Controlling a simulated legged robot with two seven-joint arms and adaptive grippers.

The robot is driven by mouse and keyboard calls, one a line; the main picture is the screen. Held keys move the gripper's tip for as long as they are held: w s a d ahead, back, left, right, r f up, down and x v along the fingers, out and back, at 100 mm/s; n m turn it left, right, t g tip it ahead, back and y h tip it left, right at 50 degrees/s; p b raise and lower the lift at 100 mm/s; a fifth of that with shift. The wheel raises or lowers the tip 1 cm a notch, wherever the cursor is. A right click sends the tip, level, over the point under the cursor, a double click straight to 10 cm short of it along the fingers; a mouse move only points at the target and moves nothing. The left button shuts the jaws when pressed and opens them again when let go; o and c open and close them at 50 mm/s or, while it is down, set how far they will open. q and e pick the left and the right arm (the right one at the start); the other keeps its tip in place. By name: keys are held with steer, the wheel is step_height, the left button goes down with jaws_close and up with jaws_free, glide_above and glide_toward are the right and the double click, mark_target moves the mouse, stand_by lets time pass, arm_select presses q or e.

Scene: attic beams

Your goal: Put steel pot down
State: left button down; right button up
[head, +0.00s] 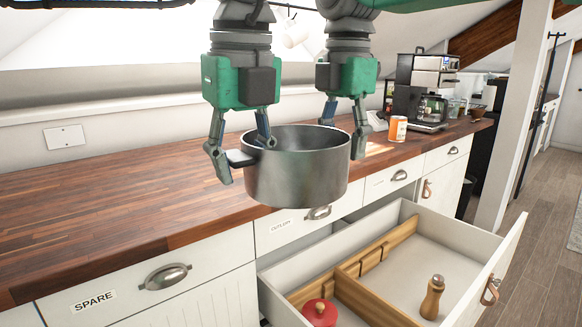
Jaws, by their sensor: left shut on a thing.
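The steel pot (298,178) hangs upright at the middle of the head view, in front of the counter's front edge in the picture. My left gripper (243,154) is shut on the pot's dark handle at its left side. My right gripper (345,128) is at the pot's far right side, with one finger behind the rim and one outside it. The pot hides any handle there, so I cannot tell whether its fingers are closed on one. The pot's inside is mostly hidden.
The wooden counter (110,215) is clear on the left. An orange can (397,129) and a coffee maker (428,95) stand at the right. Below, an open drawer (390,215) with wooden dividers holds a red object (319,312) and a wooden mill (432,298).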

steer(key=shift+w+d+r, duration=0.1)
steer(key=shift+d, duration=0.15)
